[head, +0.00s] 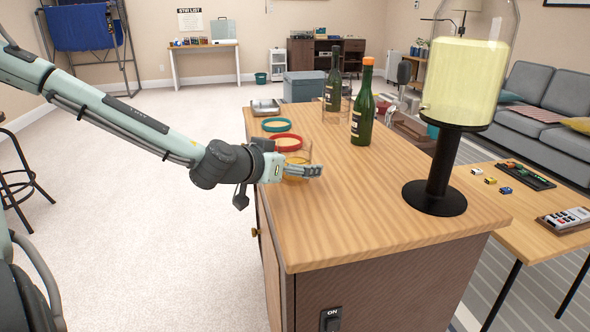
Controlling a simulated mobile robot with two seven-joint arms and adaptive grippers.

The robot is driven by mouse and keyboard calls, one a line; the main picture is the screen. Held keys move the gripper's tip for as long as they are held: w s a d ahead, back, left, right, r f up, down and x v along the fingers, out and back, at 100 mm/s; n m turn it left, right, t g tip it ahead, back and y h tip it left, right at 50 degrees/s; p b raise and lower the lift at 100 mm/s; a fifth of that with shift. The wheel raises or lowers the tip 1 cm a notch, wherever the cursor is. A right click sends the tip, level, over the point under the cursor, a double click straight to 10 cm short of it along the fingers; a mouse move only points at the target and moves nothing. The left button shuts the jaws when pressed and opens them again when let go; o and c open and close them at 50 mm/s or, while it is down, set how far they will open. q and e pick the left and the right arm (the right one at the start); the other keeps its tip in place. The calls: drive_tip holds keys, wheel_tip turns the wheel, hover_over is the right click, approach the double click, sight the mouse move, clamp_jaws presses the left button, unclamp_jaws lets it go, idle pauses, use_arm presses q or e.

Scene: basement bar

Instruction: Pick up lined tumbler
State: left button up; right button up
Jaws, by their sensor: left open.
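My left gripper (312,171) reaches in from the left over the left part of the wooden bar top. It is open, seen nearly edge-on. An amber-yellow round item (294,179) shows just behind and below its fingers and is partly hidden by them; I cannot tell whether they touch. A clear glass (333,112) stands farther back, around or in front of a dark bottle. No lines on any glass can be made out, so I cannot tell for sure which is the lined tumbler. My right gripper is not in view.
A red-rimmed round item (286,143) and a teal-rimmed one (276,125) sit behind the gripper, with a metal tray (265,107) beyond. A green bottle (362,115) and a black-stemmed dispenser (437,180) stand to the right. The front bar top (345,220) is clear.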

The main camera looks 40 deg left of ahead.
use_arm(q)
drive_tip(key=shift+w, duration=0.1)
drive_tip(key=c, duration=1.5)
drive_tip(key=shift+c, duration=0.2)
